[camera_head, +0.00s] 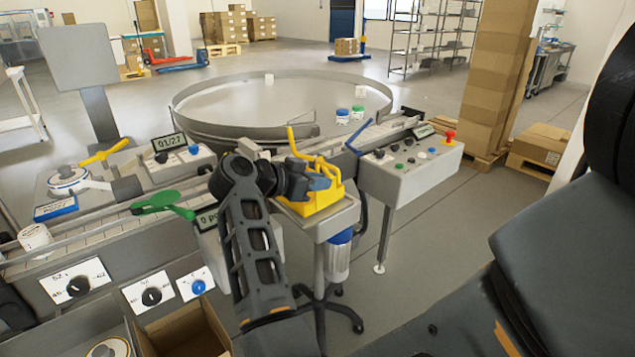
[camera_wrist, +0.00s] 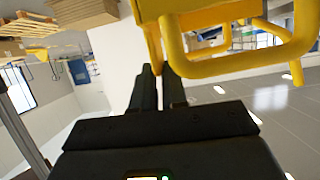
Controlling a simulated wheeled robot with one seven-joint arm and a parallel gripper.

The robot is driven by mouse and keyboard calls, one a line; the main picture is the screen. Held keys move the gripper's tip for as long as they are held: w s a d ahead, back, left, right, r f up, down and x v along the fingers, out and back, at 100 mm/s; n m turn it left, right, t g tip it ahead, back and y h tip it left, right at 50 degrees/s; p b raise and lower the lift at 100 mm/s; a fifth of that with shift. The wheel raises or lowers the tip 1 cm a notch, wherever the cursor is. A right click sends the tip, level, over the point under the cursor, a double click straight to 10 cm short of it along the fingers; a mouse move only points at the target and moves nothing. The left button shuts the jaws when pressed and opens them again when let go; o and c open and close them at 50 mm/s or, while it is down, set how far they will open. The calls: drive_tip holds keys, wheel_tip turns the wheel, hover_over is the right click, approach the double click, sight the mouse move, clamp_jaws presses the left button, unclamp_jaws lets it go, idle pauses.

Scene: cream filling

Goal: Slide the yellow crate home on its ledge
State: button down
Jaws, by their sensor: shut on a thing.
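The yellow crate (camera_head: 317,194) sits on a small grey ledge (camera_head: 325,226) on a post, in the middle of the head view. My gripper (camera_head: 297,182) is at the crate's left side, and my arm hides part of that side. In the wrist view the crate (camera_wrist: 200,14) fills the top, with a looped yellow handle bar (camera_wrist: 240,66) below it. The fingers of my gripper (camera_wrist: 160,75) are close together against a yellow bar at the crate's left end. The gripper is shut on this part of the crate; the exact contact is partly hidden.
A grey control box (camera_head: 410,168) with buttons stands close right of the ledge. A large round turntable (camera_head: 270,100) with a few jars lies behind. A conveyor with a green lever (camera_head: 160,203) and dials is on the left.

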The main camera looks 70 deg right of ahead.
drive_tip(key=c, duration=1.1)
unclamp_jaws()
drive_tip(key=b+v, duration=0.1)
drive_tip(key=v, duration=0.6)
drive_tip(key=shift+w+a, duration=0.15)
drive_tip(key=shift+a, duration=0.2)
drive_tip(key=shift+r, duration=0.15)
